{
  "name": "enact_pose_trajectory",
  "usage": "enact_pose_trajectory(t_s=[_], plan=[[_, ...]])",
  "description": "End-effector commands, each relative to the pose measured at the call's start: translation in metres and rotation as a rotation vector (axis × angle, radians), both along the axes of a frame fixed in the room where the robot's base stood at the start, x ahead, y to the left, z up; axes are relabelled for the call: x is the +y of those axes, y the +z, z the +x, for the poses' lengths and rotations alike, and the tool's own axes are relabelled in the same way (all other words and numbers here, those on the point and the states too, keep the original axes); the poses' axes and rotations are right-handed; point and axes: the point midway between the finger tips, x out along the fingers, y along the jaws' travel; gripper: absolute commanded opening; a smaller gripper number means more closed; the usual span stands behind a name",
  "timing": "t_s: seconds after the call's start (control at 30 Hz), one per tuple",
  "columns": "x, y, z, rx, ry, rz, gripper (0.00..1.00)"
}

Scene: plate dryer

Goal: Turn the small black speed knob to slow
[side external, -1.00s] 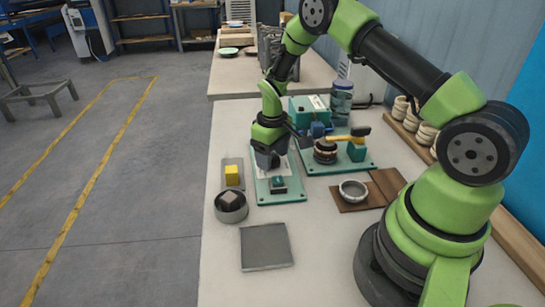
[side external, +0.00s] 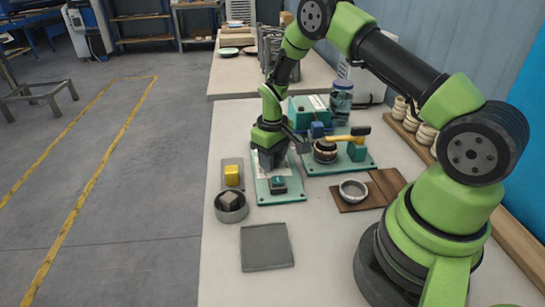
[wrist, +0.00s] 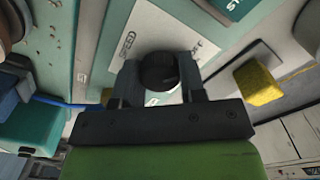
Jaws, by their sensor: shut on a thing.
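The small black speed knob (wrist: 158,71) shows in the wrist view, round and dark, on a white label plate (wrist: 135,35) with printed lettering. My gripper (wrist: 158,82) has one finger on each side of the knob and is shut on it. In the side external view my gripper (side external: 270,165) points down at the far part of a teal panel (side external: 265,190). There the knob is hidden behind my gripper. The knob's exact pointer direction cannot be made out.
A yellow block (side external: 232,174) stands on a grey plate left of the panel. A round grey dish (side external: 231,207) with a dark block is nearby. A teal base with a yellow-handled lever (side external: 345,138) stands right. A grey mat (side external: 266,247) lies in front; bare table surrounds it.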

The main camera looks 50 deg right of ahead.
Motion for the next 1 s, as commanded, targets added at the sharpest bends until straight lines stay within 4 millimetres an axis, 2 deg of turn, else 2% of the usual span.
enact_pose_trajectory(t_s=[0.6,1.0], plan=[[0.0,0.0006,-0.0002,0.002,-0.449,0.0,0.14],[0.0001,0.0007,-0.0003,0.002,-0.622,0.0,0.14]])
